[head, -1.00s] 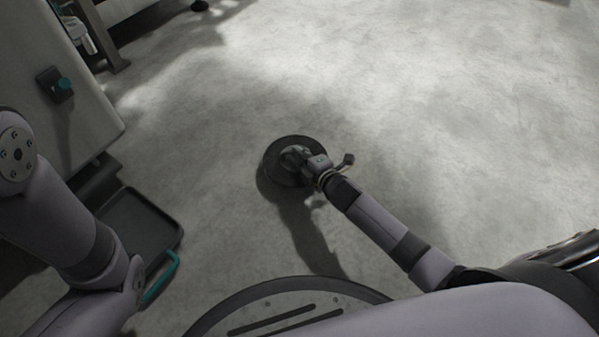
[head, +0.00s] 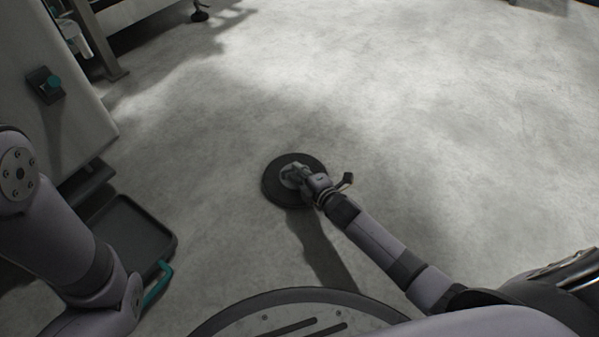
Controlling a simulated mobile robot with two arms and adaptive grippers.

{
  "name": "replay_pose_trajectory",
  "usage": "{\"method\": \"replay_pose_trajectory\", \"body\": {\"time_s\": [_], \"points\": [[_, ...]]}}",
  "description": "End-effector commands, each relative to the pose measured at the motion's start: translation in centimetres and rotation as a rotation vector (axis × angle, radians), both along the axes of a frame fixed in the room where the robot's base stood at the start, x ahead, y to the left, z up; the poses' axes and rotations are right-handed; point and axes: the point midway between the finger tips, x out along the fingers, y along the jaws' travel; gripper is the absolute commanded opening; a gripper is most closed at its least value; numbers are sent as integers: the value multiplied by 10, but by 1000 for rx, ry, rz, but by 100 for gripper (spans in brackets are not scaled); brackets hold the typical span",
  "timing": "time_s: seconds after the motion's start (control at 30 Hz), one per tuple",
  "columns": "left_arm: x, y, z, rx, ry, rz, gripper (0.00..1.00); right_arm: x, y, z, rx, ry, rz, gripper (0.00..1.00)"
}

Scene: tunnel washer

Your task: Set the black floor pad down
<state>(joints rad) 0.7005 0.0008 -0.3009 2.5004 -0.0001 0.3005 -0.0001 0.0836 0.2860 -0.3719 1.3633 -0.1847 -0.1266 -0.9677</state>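The black floor pad (head: 275,193) is a flat round dark disc in the middle of the head view. It lies level, close to the pale floor. Its shadow hugs its lower edge, and I cannot tell whether it fully touches the floor. My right gripper (head: 292,175) reaches in from the lower right and is over the pad's centre. It appears shut on the pad; its fingertips are small and partly hidden by the hand.
A dark tray (head: 112,209) with a teal handle (head: 158,284) is at the lower left, beside a pale machine cabinet (head: 80,125) with a teal button (head: 53,82). A frame foot (head: 200,15) stands at the top. The floor (head: 430,130) right of the pad is clear.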

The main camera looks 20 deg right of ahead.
Motion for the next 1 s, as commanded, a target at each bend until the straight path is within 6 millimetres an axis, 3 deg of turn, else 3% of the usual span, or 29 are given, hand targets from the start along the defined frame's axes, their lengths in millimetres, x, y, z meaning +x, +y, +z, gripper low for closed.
{"method": "replay_pose_trajectory", "body": {"time_s": [0.17,0.53,1.0], "points": [[0,0,0,0,0,0,33,0,0,0,0,0,0,31],[0,0,8,0,1,0,33,-6,-1,7,1,1,0,31],[0,0,69,0,1,1,33,-90,-21,39,1,2,0,31]]}}
